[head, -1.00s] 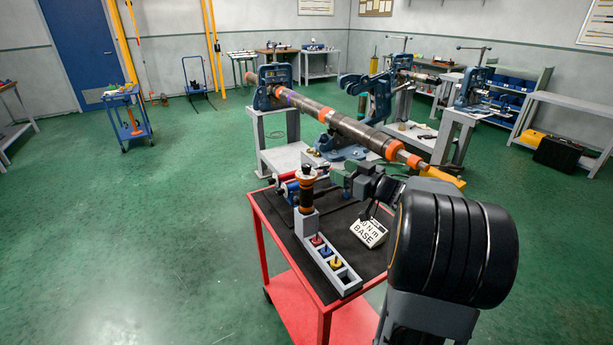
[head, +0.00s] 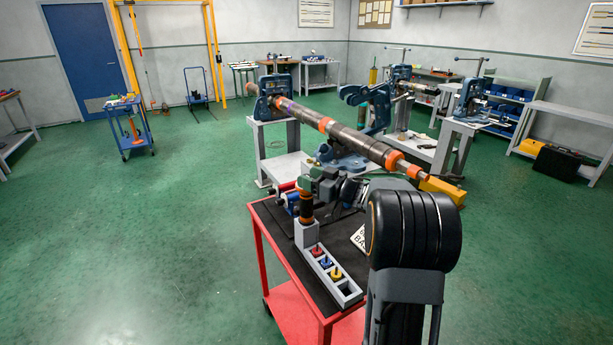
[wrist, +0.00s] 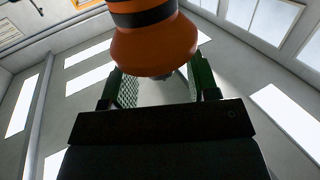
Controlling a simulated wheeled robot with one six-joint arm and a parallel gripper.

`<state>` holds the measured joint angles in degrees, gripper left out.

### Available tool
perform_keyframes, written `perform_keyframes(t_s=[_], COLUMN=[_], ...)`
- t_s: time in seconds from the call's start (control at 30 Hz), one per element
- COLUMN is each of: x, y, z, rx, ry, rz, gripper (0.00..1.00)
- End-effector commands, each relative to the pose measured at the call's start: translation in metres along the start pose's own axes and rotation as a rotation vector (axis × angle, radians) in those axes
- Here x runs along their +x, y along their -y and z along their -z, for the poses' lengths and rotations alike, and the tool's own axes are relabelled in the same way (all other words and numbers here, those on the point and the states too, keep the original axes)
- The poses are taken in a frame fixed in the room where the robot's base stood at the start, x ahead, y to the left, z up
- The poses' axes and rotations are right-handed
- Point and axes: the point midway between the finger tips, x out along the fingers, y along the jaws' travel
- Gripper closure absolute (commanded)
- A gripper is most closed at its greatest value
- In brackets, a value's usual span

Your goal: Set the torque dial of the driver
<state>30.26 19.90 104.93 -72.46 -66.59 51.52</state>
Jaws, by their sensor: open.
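The driver (head: 306,208) stands upright in the tall end of a grey holder (head: 307,235) on the cart, with a black body and orange parts. My gripper (head: 309,184) is at the driver's upper part and hides its top in the head view. In the wrist view, the driver's orange flared part (wrist: 153,48) with a black band above it fills the top middle. The green finger pads of my gripper (wrist: 162,84) stand apart on either side of it. I cannot tell whether they touch it. The dial's marks are not readable.
Red, blue and yellow pieces (head: 326,262) sit in the holder's row of slots. A white lettered block (head: 359,240) is partly hidden behind my arm. The red cart's black top (head: 272,215) is partly bare. A long pipe (head: 350,136) in vises runs behind.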

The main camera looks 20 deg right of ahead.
Motion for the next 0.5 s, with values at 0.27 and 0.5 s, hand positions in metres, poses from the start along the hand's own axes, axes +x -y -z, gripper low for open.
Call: perform_keyframes(t_s=[0.27, 0.5], x=[0.015, 0.015], y=[0.0, 0.0], z=[0.0, 0.0], rx=[0.0, 0.0], ry=[0.0, 0.0], rz=[0.0, 0.0], gripper=[0.46, 0.46])
